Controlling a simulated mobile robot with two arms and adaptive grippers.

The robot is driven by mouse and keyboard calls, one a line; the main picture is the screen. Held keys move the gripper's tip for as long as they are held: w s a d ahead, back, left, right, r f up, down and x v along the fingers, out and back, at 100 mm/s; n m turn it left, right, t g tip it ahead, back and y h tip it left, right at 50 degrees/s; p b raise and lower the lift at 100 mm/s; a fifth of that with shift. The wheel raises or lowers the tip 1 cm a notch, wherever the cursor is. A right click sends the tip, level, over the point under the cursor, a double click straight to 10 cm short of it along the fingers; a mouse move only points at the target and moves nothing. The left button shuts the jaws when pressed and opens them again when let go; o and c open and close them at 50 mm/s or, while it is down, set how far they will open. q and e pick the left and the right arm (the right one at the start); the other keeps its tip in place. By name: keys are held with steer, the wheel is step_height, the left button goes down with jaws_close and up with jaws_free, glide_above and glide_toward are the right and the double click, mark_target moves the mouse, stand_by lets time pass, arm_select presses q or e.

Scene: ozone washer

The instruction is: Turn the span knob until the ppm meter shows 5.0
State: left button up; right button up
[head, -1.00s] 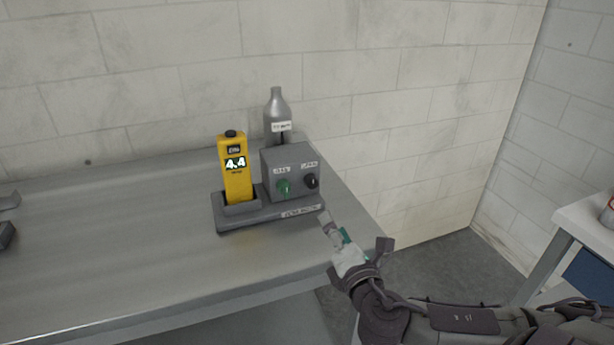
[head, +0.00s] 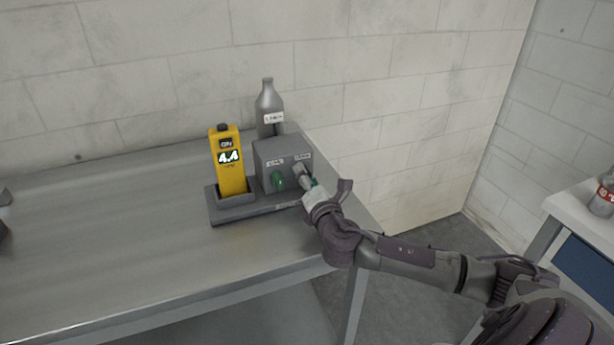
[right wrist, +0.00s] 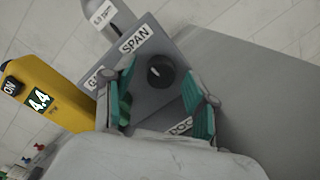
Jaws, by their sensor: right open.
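The yellow ppm meter (head: 229,165) stands in a grey dock and reads 4.4; it also shows in the right wrist view (right wrist: 40,97). The grey control box (head: 285,152) beside it carries a green knob (head: 277,181) on the left. The black span knob (right wrist: 160,71), under the SPAN label, is hidden by my gripper in the head view. My right gripper (head: 307,182) is at the box's front. In the right wrist view its teal fingers (right wrist: 163,98) are open on either side of the span knob, apart from it. My left gripper is not in view.
A grey bottle (head: 269,105) stands behind the box. The metal table (head: 130,235) is clear to the left of the meter, apart from dark objects at the far left edge. A white-topped cabinet (head: 580,213) with a bottle stands at right.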

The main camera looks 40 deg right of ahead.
steer(key=shift+w, duration=0.25)
jaws_close()
